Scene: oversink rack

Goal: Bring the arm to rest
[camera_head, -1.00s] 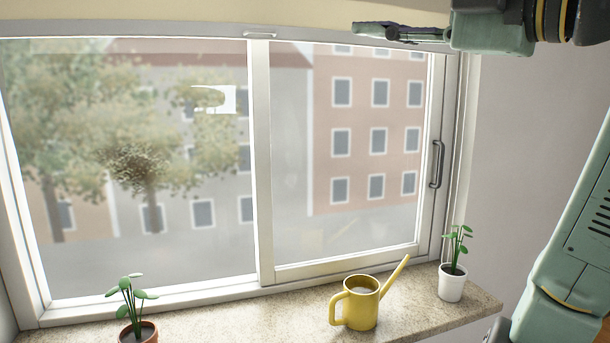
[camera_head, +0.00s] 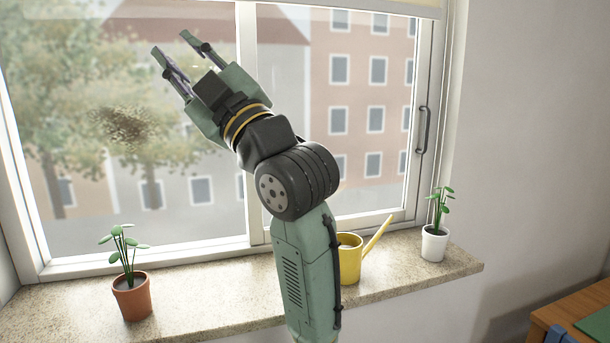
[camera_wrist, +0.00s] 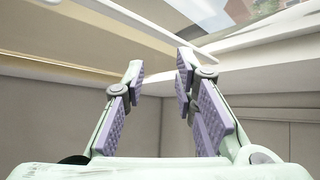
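My gripper (camera_head: 180,60) is raised in front of the window in the head view, pointing up and to the left. Its two fingers stand apart with nothing between them. The wrist view also shows the open, empty gripper (camera_wrist: 160,82), with purple pads on the fingers. My arm rises from the bottom middle of the head view and hides part of the sill and of the yellow watering can (camera_head: 350,262).
A stone windowsill (camera_head: 215,300) runs below the sliding window (camera_head: 247,130). A plant in a terracotta pot (camera_head: 132,298) stands at left, one in a white pot (camera_head: 434,244) at right. A wooden table (camera_head: 570,318) shows at lower right. A rolled blind edge (camera_head: 400,7) is above.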

